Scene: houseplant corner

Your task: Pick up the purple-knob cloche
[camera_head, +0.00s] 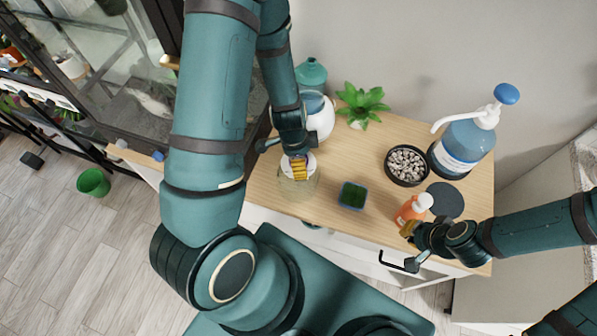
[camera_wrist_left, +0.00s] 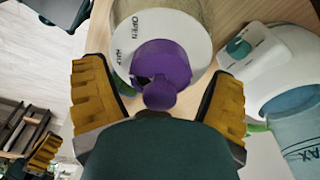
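The purple-knob cloche (camera_head: 299,190) is a clear glass dome on the wooden cabinet top. In the left wrist view its purple knob (camera_wrist_left: 166,62) stands on a white disc (camera_wrist_left: 190,28) lettered "OPEN" and "HALF". My left gripper (camera_head: 297,168) is right above it in the head view and hides the knob there. In the left wrist view its yellow fingers are spread to either side of the knob, with gaps. My right gripper (camera_head: 410,231) is at the front edge, by an orange bottle (camera_head: 409,211); whether it grips the bottle is unclear.
A white jug (camera_head: 320,118) stands just behind the cloche. A blue-rimmed square pot (camera_head: 352,196), a bowl of pebbles (camera_head: 406,165), a dark round mat (camera_head: 446,200), a green plant (camera_head: 362,101) and a blue pump bottle (camera_head: 462,145) stand further right.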

